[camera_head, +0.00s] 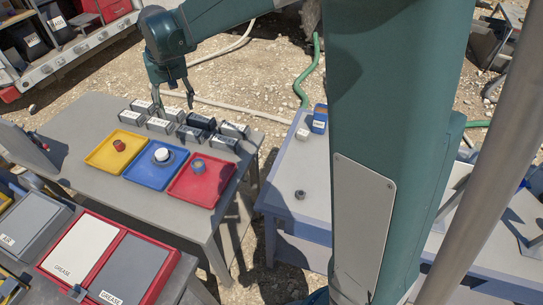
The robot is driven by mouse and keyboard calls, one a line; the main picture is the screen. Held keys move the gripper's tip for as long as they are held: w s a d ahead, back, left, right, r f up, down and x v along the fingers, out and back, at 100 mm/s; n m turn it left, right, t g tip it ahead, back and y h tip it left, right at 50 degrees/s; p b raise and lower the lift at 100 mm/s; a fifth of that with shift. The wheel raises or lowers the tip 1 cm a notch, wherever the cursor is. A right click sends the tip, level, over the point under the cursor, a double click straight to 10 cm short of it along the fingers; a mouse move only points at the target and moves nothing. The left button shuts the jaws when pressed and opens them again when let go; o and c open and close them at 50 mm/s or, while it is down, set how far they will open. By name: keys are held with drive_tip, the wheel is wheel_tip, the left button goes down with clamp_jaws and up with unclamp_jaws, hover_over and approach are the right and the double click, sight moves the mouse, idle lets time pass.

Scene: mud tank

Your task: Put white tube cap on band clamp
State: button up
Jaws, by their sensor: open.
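A white round piece (162,154), which looks like the white tube cap, sits in the blue tray (146,177). A dark grey piece, perhaps the band clamp (170,161), shows around its lower edge. The white piece appears to rest on or inside this grey piece; I cannot tell which at this size. My gripper (173,103) is open and empty. It points down above the labelled boxes at the back of the table, behind the blue tray and apart from the white piece.
A yellow tray (99,158) with a reddish-brown piece (119,145) is left of the blue tray. A red tray (207,192) with a blue and tan piece (197,169) is right. Several labelled boxes (159,126) stand behind. The grey table's (150,205) front is clear.

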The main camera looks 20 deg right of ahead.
drive_tip(key=s+d+r+t, duration=0.1)
drive_tip(key=s+d+r, duration=0.1)
drive_tip(key=s+d, duration=0.5)
drive_tip(key=s+d+r+t, duration=0.1)
drive_tip(key=s+d+r, duration=0.15)
drive_tip(key=s, duration=0.85)
drive_tip(key=s+d+r+t, duration=0.1)
drive_tip(key=s+d+r, duration=0.1)
drive_tip(key=s+d, duration=0.5)
drive_tip(key=s+d+f+t, duration=0.2)
drive_tip(key=s+f, duration=0.2)
drive_tip(key=s, duration=0.7)
drive_tip(key=shift+s, duration=0.3)
